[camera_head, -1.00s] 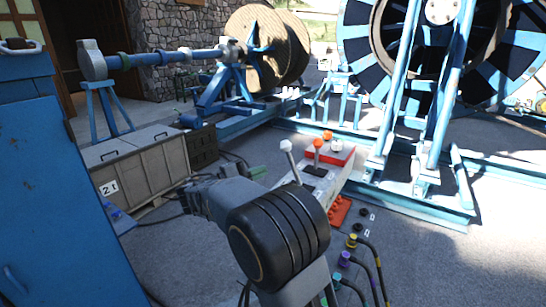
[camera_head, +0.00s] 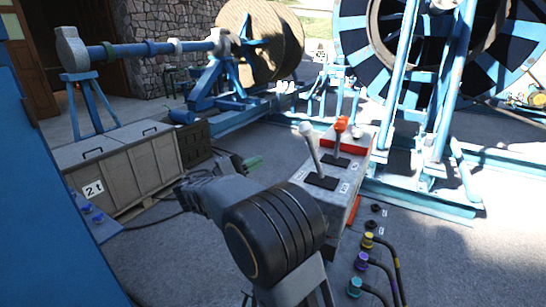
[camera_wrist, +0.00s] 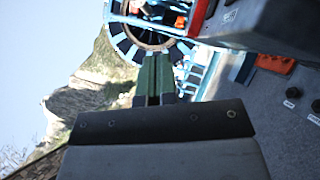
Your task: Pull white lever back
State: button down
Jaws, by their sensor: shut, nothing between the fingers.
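The white lever (camera_head: 312,152) stands on the grey control box (camera_head: 343,190), its white knob uppermost. Beside it, to the right, stands a lever with an orange-red knob (camera_head: 340,126). My gripper (camera_head: 254,161) has green fingers, is shut and empty, and is left of the white lever, apart from it in the picture. In the wrist view its fingers (camera_wrist: 156,62) point up the picture, and the box (camera_wrist: 262,22) shows at the top right. I cannot make out the white lever for sure there.
A grey crate marked 2t (camera_head: 130,165) stands at the left, near a blue cabinet (camera_head: 45,230). Coloured plugs with cables (camera_head: 362,260) lie on the floor at the lower right. A big blue reel (camera_head: 500,50) and its frame stand behind the box.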

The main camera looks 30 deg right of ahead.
aim_at(313, 152)
jog(key=s+d+r+p, duration=0.1)
jog(key=d+r+p, duration=0.1)
jog(key=d, duration=0.3)
jog(key=s+d+r+p, duration=0.1)
jog(key=s+d+p, duration=0.1)
jog(key=d, duration=0.4)
jog(key=shift+s+r+p, duration=0.2)
jog(key=shift+r+p, duration=0.1)
jog(key=shift+r, duration=0.1)
jog(key=shift+s+d, duration=0.1)
jog(key=shift+d, duration=0.05)
